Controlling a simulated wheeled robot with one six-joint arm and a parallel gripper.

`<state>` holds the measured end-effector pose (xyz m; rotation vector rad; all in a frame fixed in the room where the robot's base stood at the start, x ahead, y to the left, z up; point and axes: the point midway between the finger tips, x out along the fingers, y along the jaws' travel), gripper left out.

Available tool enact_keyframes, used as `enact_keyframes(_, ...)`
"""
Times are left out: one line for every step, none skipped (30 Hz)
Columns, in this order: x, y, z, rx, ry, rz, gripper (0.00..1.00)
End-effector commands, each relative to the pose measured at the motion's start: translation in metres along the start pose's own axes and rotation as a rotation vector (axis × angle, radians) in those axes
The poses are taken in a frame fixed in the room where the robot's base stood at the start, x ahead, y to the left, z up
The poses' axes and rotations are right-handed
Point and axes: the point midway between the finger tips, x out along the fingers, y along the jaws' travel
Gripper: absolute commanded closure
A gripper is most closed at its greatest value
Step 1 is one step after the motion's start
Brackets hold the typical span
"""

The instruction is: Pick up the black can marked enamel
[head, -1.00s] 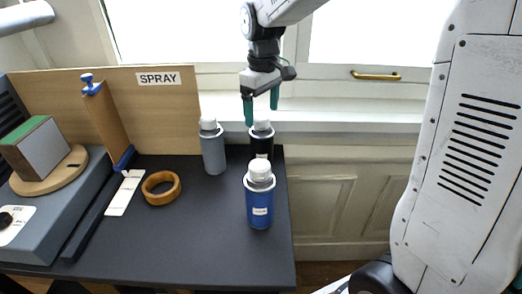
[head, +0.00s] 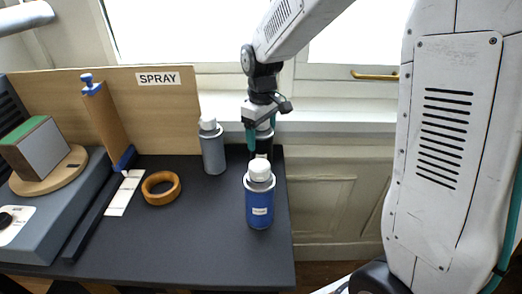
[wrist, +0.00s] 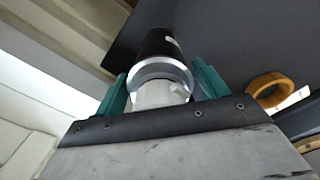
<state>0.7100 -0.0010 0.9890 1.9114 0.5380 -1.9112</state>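The black can (head: 264,150) with a white cap stands at the back right corner of the dark table. In the head view it is mostly hidden by my gripper (head: 261,138) and the blue can (head: 259,205). In the wrist view, the black can (wrist: 165,42) lies straight ahead, cap toward the camera. My gripper (wrist: 162,80) is open there, with one teal finger on each side of the cap and gaps visible. Its label is too small to read.
A grey can (head: 212,150) stands just left of the black can. A wooden ring (head: 161,188) lies further left, before a board marked SPRAY (head: 158,110). The window sill (head: 340,115) is behind, and the table's right edge is close by.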

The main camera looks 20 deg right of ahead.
Motion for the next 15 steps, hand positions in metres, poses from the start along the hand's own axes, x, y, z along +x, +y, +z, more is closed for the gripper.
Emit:
enact_keyframes(-0.0001, 0.0000, 0.0000, 0.000, 0.000, 0.000, 0.43)
enact_keyframes(-0.0002, 0.0000, 0.0000, 0.000, 0.000, 0.000, 0.51)
enact_keyframes(-0.0002, 0.0000, 0.0000, 0.000, 0.000, 0.000, 0.62)
enact_keyframes(-0.0002, 0.0000, 0.0000, 0.000, 0.000, 0.000, 0.71)
enact_keyframes(-0.0002, 0.0000, 0.0000, 0.000, 0.000, 0.000, 0.79)
enact_keyframes(-0.0002, 0.0000, 0.0000, 0.000, 0.000, 0.000, 0.90)
enact_keyframes(-0.0007, 0.0001, -0.0003, 0.000, 0.001, 0.001, 0.96)
enact_keyframes(-0.0007, 0.0001, -0.0003, 0.000, 0.001, 0.001, 1.00)
enact_keyframes(-0.0007, 0.0001, -0.0003, 0.000, 0.001, 0.001, 1.00)
enact_keyframes(-0.0007, 0.0001, -0.0003, 0.000, 0.001, 0.001, 1.00)
enact_keyframes(-0.0008, 0.0001, -0.0003, 0.000, 0.001, 0.001, 1.00)
enact_keyframes(-0.0008, 0.0001, -0.0003, 0.000, 0.001, 0.001, 1.00)
enact_keyframes(-0.0010, 0.0001, -0.0003, 0.000, 0.001, 0.001, 1.00)
enact_keyframes(-0.0014, 0.0001, -0.0003, 0.000, 0.001, 0.001, 1.00)
enact_keyframes(-0.0024, 0.0001, -0.0004, 0.000, 0.001, 0.001, 1.00)
